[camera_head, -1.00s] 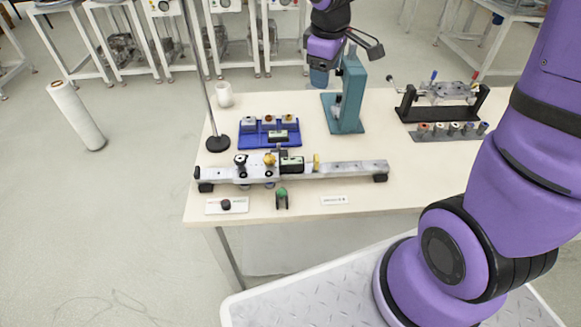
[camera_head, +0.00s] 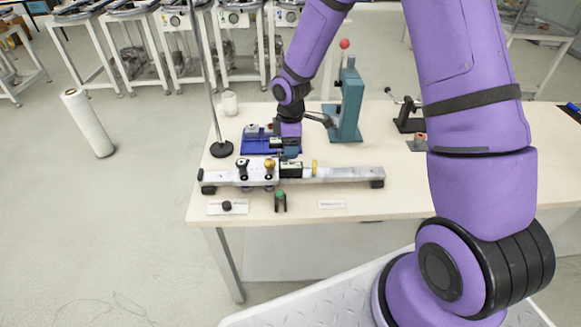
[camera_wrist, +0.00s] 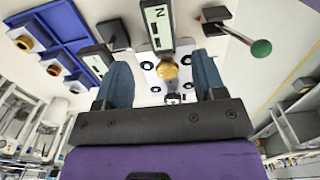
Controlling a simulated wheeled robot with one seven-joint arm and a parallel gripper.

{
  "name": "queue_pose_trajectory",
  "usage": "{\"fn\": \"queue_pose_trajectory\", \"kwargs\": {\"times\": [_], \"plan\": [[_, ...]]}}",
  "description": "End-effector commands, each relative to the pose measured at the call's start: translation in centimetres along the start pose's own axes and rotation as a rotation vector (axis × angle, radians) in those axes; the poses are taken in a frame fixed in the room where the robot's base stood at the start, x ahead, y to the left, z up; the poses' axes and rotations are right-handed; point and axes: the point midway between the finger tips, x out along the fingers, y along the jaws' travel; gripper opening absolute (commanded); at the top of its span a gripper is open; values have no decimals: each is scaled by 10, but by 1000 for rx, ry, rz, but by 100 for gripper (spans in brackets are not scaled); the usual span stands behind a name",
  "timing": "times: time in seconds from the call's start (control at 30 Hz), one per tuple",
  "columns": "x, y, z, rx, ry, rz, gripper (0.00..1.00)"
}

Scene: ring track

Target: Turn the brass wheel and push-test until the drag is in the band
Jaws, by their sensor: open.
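The brass wheel (camera_head: 269,165) is a small gold knob on the carriage of a grey rail (camera_head: 345,174) at the table's front. In the wrist view the brass wheel (camera_wrist: 167,70) appears between the two blue fingers of my gripper (camera_wrist: 161,63). My gripper is open, with nothing held, and the wheel looks apart from both fingers. In the head view my gripper (camera_head: 287,142) hangs just behind the rail, by the blue tray. A display box marked N (camera_wrist: 158,24) stands beside the wheel; the digits are unreadable. The display box (camera_head: 291,169) also shows in the head view.
A blue tray (camera_head: 247,150) lies behind the rail. A teal press (camera_head: 348,105) stands to the right, and a pole on a black base (camera_head: 221,149) to the left. A green-knobbed part (camera_head: 280,195) stands in front of the rail. The table's right front is clear.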

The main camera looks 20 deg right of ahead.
Motion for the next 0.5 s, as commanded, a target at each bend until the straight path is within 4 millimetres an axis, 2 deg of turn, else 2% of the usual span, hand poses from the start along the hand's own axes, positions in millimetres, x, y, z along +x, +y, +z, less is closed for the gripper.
{"fn": "queue_pose_trajectory", "kwargs": {"times": [0.3,0.5], "plan": [[57,-1,0,-1,-3,-3,64],[80,-1,0,-1,-1,-1,64]]}}
